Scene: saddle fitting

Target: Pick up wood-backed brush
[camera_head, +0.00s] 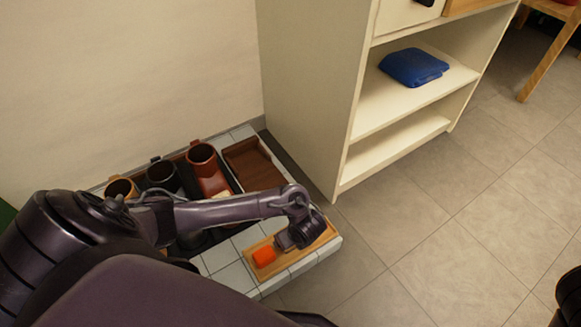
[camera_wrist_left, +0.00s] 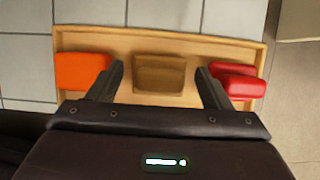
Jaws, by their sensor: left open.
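The wood-backed brush, a brown block (camera_wrist_left: 160,74), lies in the middle of a shallow wooden tray (camera_wrist_left: 215,46) in the left wrist view. My left gripper (camera_wrist_left: 160,85) is open, with one finger to each side of the brush and a gap on both sides. The fingers do not appear to touch it. In the head view my left gripper (camera_head: 298,236) is over the right part of the tray (camera_head: 262,242) and hides the brush. My right gripper is not visible; only a dark piece of my right side shows at the right edge.
An orange block (camera_wrist_left: 82,71) lies left of the brush and red pieces (camera_wrist_left: 236,80) lie right of it, near the fingers. Boots (camera_head: 205,170) and a brown box (camera_head: 252,165) stand behind on the tiled platform. A cream shelf (camera_head: 315,95) holds a blue item (camera_head: 413,67).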

